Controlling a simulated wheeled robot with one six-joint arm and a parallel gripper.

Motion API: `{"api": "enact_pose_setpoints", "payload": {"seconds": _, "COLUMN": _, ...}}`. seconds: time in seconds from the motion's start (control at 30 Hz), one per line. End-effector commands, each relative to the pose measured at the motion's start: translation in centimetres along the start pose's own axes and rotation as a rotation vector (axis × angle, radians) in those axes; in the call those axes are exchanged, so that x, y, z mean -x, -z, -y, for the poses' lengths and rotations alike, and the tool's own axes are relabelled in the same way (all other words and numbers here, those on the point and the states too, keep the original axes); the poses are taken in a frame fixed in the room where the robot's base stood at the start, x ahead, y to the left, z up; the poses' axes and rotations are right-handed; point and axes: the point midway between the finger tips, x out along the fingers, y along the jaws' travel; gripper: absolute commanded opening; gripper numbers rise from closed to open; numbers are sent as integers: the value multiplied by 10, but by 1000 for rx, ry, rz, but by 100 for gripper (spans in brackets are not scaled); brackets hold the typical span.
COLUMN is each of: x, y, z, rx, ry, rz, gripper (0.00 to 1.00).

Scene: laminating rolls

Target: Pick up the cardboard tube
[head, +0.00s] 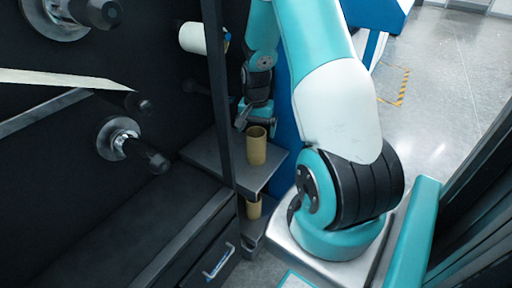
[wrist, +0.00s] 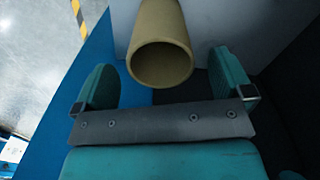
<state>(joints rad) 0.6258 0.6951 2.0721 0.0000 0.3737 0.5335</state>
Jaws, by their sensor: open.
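A tan, hollow cardboard tube (head: 256,149) stands upright on a grey shelf (head: 200,155) in the head view. In the wrist view the tube (wrist: 160,25) shows its round open end toward the camera, at the top middle. My gripper (head: 256,122) is just behind and above the tube in the head view. In the wrist view its two teal fingers (wrist: 165,82) are spread wide, one to each side of the tube's open end, with gaps on both sides. The gripper holds nothing. Whether the tube is fully between the fingers or just beyond them I cannot tell.
A second tan tube (head: 254,208) stands on a lower level beneath the shelf. A dark machine with rollers (head: 118,138) fills the left, and its dark post (head: 217,90) rises beside the shelf. A white roll (head: 193,38) sits above. Open floor (head: 440,80) lies at the upper right.

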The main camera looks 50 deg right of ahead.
Motion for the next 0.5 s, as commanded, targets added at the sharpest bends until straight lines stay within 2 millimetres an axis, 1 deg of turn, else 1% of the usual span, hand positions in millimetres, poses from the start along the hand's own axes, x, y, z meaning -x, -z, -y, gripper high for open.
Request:
{"api": "enact_pose_setpoints", "payload": {"seconds": 0.03, "x": -11, "y": 0, "z": 0, "rx": 0, "ry": -2, "rz": 4, "gripper": 98}}
{"api": "enact_pose_setpoints", "payload": {"seconds": 0.1, "x": -22, "y": 1, "z": 0, "rx": 0, "ry": -2, "rz": 3, "gripper": 98}}
{"api": "enact_pose_setpoints", "payload": {"seconds": 0.2, "x": -32, "y": 1, "z": 0, "rx": 0, "ry": -1, "rz": 2, "gripper": 98}}
{"api": "enact_pose_setpoints", "payload": {"seconds": 0.3, "x": -36, "y": 1, "z": 0, "rx": 0, "ry": 0, "rz": 1, "gripper": 98}}
{"api": "enact_pose_setpoints", "payload": {"seconds": 0.47, "x": -36, "y": 1, "z": 0, "rx": 0, "ry": 0, "rz": 0, "gripper": 98}}
{"api": "enact_pose_setpoints", "payload": {"seconds": 0.5, "x": -36, "y": 1, "z": 0, "rx": 0, "ry": 0, "rz": 0, "gripper": 96}}
